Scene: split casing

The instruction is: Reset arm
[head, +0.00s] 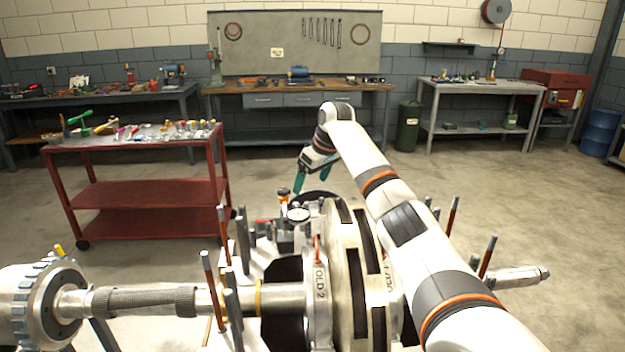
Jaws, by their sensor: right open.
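My right arm comes in from the lower right and reaches forward over the split casing (341,270). My right gripper (299,184) has teal fingers and hangs, pointing down, above the far side of the casing. It is open and I see nothing held in it. Below it on the casing are a round dial gauge (298,214) and small parts. My left gripper is not in view.
A shaft (150,301) with a gear wheel (50,295) runs to the left. Several upright studs (212,285) stand around the casing. A red cart (140,195) with tools stands at the left.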

